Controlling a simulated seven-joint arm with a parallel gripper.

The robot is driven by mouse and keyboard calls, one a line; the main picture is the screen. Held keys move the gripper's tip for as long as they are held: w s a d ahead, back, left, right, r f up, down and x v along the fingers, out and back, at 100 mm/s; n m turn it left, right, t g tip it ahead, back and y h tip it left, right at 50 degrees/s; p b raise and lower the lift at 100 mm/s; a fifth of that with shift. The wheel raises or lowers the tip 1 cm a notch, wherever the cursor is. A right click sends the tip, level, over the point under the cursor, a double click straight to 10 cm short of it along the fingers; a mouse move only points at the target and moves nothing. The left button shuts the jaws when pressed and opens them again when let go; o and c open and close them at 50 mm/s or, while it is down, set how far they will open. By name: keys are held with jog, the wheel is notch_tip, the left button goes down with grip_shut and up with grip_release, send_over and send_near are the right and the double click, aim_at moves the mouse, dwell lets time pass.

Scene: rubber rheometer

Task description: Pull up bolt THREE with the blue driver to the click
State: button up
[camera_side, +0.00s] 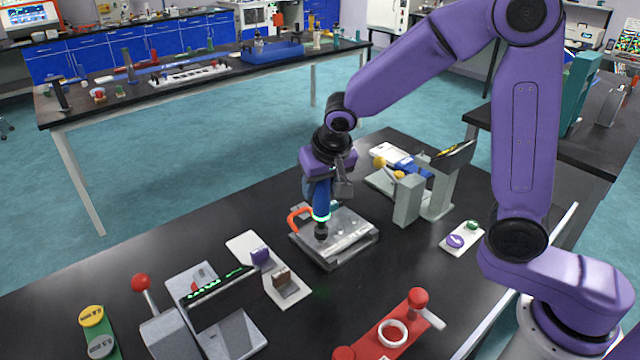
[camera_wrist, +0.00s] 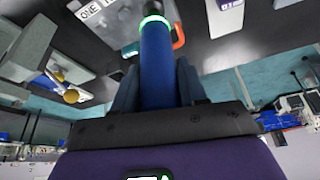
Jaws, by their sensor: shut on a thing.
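My gripper (camera_side: 322,182) is shut on the blue driver (camera_side: 321,199), which stands about upright with its tip down. A lit green ring circles the driver near its lower end, and a dark socket sits below it. The socket is over or on the metal plate fixture (camera_side: 352,241); I cannot tell whether it sits on a bolt. In the wrist view the driver (camera_wrist: 157,65) runs up between my fingers, with its ring glowing green. A label reading ONE (camera_wrist: 90,9) shows on the fixture there. Bolt THREE cannot be made out.
An orange curved handle (camera_side: 298,218) sits beside the driver. A grey stand with a screen (camera_side: 441,185) is behind right. A white tray with purple and brown blocks (camera_side: 292,291), a grey lever machine (camera_side: 225,317) and a red fixture (camera_side: 385,335) stand in front.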

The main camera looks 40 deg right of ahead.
jog(key=shift+f, duration=1.05)
dwell(2.7)
jog(key=shift+r, duration=2.55)
jog(key=shift+w, duration=0.1)
